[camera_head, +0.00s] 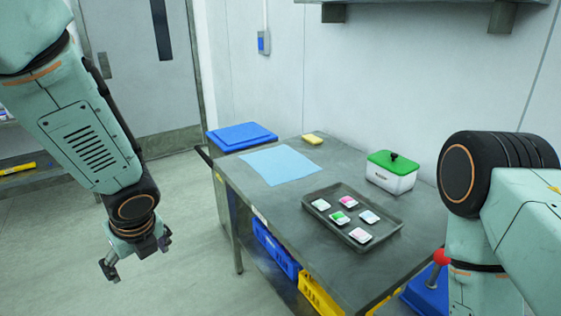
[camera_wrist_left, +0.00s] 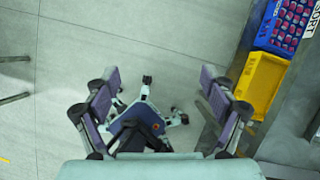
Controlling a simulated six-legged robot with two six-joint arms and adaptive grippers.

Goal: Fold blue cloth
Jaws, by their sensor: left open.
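The light blue cloth (camera_head: 279,164) lies flat and spread out on the far left part of the grey metal table (camera_head: 290,220). My left gripper (camera_head: 136,256) hangs open and empty over the floor, left of the table and well apart from the cloth. In the left wrist view my left gripper (camera_wrist_left: 160,112) shows its two fingers spread wide with nothing between them. The cloth is not in that view. My right arm comes in at the right edge of the head view, and its gripper is not visible.
A dark tray (camera_head: 375,208) with several small packets sits mid-table. A white box with a green lid (camera_head: 392,172) stands at the back right. A yellow sponge (camera_head: 312,139) lies behind the cloth. A blue lid (camera_head: 241,136) is at the far left. Blue (camera_head: 276,250) and yellow (camera_head: 318,297) crates sit below.

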